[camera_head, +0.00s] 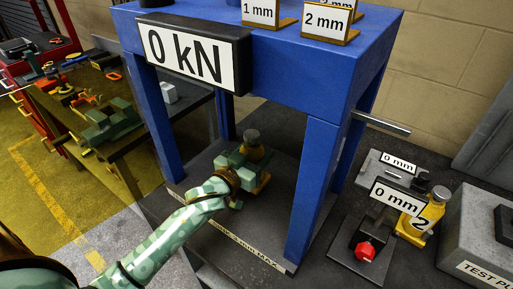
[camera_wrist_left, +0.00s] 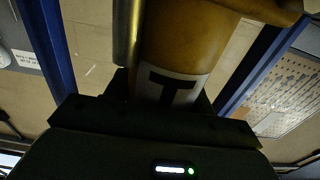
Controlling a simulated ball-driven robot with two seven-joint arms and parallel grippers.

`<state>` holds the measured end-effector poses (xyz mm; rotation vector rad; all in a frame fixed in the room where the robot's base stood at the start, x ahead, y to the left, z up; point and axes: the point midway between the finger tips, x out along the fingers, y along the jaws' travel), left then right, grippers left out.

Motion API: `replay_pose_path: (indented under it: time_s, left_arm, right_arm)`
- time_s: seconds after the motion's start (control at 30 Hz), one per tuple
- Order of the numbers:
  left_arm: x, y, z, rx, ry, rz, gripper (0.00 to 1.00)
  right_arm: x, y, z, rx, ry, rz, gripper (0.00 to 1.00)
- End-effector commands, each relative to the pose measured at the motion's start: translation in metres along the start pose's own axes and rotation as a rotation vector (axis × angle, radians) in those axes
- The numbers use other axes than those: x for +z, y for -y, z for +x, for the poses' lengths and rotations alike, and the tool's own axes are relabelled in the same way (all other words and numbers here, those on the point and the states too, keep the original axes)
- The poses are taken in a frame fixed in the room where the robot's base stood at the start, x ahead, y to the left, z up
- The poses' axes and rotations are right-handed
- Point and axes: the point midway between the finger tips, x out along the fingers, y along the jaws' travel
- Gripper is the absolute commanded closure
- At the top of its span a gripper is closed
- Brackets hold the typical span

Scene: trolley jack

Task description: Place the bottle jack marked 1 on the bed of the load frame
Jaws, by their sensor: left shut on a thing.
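My left gripper (camera_head: 246,166) reaches between the blue legs of the load frame (camera_head: 320,145) and is shut on the yellow bottle jack (camera_head: 256,154). The jack looks upright, with a grey top (camera_head: 251,136), above the dark bed (camera_head: 265,232). My gripper hides much of its lower body, and I cannot tell whether its base touches the bed. In the left wrist view the jack (camera_wrist_left: 190,45) fills the middle; its white label carries a dark mark like a T, possibly an upside-down 1. My right gripper is not in view.
The frame's blue top carries a "0 kN" sign (camera_head: 187,57). To the right stand another yellow jack marked 2 (camera_head: 420,222), a device with a red knob (camera_head: 366,250) and a grey block (camera_head: 480,238). A cluttered workbench (camera_head: 85,115) is at the left.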

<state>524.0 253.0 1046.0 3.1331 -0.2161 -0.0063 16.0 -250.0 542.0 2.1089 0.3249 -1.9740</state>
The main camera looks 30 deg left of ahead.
Motion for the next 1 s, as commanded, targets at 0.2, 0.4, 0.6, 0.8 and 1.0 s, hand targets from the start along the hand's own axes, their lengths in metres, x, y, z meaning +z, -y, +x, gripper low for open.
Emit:
replay_pose_path:
  time_s: [0.2, 0.4, 0.6, 0.8, 1.0]
  left_arm:
    - [-0.008, 0.0, 0.001, 0.002, -0.016, -0.001, 1.0]
    - [-0.003, 0.0, 0.001, 0.002, -0.015, -0.001, 1.0]
    - [0.002, 0.0, 0.001, 0.001, -0.015, 0.0, 1.0]
    - [0.004, 0.0, 0.001, 0.002, -0.016, -0.001, 1.0]
    - [0.01, 0.0, 0.0, 0.0, -0.001, 0.0, 0.24]
  right_arm:
    - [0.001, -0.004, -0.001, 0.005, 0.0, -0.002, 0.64]
    - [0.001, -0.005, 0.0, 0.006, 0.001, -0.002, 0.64]
    - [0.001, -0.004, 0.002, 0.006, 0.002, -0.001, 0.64]
    - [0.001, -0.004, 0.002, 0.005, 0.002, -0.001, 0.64]
    - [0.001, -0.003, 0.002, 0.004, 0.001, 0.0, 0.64]
